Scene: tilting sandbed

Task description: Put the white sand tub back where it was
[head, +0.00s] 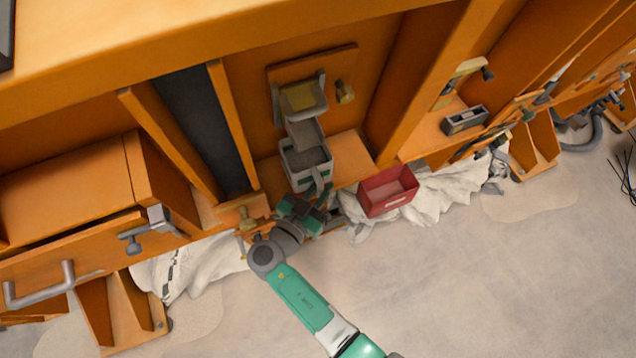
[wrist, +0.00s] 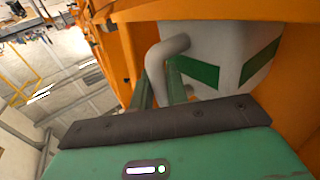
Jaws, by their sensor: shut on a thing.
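The white sand tub (head: 306,172) has a green band and holds grey sand. In the head view it is upright, over or on a small orange ledge (head: 348,160), below a grey metal chute (head: 304,132). I cannot tell whether its base touches the ledge. My gripper (head: 318,196) is at the tub's front side. In the wrist view the tub's white wall (wrist: 225,50) and curved grey handle (wrist: 158,62) are close up, and my gripper (wrist: 162,85) is shut on the handle. The grip contact is partly hidden.
A red bin (head: 388,192) stands right of the tub, close to the ledge. An orange upright (head: 232,125) rises on the left. White sheeting (head: 440,195) lies along the base; the grey floor (head: 480,280) in front is clear.

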